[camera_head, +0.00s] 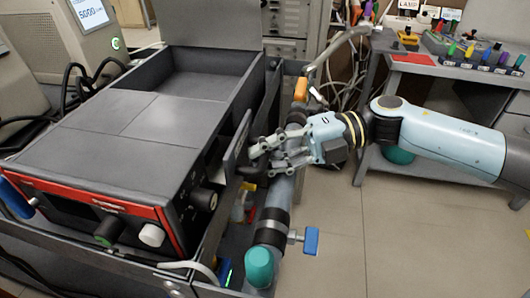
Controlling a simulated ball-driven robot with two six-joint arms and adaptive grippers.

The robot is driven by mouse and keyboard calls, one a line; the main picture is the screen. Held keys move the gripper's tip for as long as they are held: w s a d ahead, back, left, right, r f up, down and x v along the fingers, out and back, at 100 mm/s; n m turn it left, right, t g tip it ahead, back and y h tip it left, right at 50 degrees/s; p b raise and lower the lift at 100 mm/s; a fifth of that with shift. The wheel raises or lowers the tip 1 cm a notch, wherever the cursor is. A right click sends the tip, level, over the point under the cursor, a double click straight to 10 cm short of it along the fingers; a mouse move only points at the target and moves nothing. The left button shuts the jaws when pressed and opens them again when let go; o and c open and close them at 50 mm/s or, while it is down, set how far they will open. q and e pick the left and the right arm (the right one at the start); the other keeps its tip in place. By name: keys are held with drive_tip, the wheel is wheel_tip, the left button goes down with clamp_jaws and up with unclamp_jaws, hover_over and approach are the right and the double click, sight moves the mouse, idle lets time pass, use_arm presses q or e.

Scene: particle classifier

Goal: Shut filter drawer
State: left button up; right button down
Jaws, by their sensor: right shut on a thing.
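The filter drawer seems to be the dark unit in the right side of the grey machine (135,165); its upright front plate (237,146) stands out a little from the machine's side. My right gripper (257,158) comes in from the right and is shut at this plate, apparently on the dark handle (250,172). The fingers hide most of the handle, so the exact grip is unclear. How far the drawer stands out is hard to tell. My left gripper is not in view.
A grey pipe with a blue valve handle (311,240) and a teal cap (259,267) runs close beside the drawer, under my gripper. An orange part (300,89) is behind it. A workbench (450,70) stands at the back right. The floor at right is clear.

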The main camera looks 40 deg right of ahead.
drive_tip(key=shift+s+d+r, duration=0.1)
drive_tip(key=shift+s+d, duration=0.15)
drive_tip(key=c, duration=1.6)
unclamp_jaws()
drive_tip(key=shift+w, duration=0.1)
drive_tip(key=shift+o, duration=0.2)
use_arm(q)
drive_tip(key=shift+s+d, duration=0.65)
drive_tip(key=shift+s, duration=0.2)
use_arm(e)
drive_tip(key=v, duration=1.1)
drive_tip(key=shift+d, duration=0.4)
